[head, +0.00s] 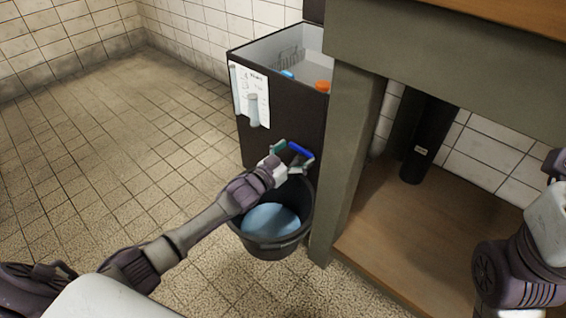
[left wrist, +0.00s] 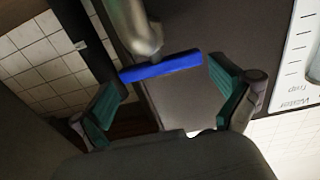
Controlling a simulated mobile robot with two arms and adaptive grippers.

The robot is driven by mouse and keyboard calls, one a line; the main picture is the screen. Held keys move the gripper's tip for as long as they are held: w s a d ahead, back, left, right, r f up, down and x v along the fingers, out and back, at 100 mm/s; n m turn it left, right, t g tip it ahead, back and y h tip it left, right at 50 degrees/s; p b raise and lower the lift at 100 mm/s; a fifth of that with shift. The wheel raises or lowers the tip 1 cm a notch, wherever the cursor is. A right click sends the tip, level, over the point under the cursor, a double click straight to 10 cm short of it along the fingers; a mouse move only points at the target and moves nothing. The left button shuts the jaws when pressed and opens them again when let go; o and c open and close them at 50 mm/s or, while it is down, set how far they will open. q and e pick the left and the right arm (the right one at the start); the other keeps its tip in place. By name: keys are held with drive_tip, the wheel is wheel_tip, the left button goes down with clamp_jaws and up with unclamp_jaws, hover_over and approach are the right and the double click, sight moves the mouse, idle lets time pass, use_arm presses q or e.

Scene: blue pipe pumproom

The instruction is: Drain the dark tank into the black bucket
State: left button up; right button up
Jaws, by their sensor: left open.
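The dark tank (head: 284,112) is an open-topped box standing on the tiled floor, left of the bench leg. A tap with a blue bar handle (head: 300,150) sticks out low on its front. The black bucket (head: 272,250) stands upright on the floor below the tap, with a light blue surface inside like water. My left gripper (head: 281,158) is open at the tap. In the left wrist view, the blue handle (left wrist: 161,67) lies crosswise just ahead of and between its teal fingertips, and the metal tap body (left wrist: 138,28) is behind it.
The wooden bench's grey leg (head: 350,160) rises close to the right of the tank and bucket. A black cylinder (head: 430,140) stands on the lower shelf. A white sheet (head: 252,97) is on the tank front. The floor at left is clear.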

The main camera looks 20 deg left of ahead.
use_arm(q)
drive_tip(key=v, duration=0.9)
drive_tip(key=shift+s, duration=0.25)
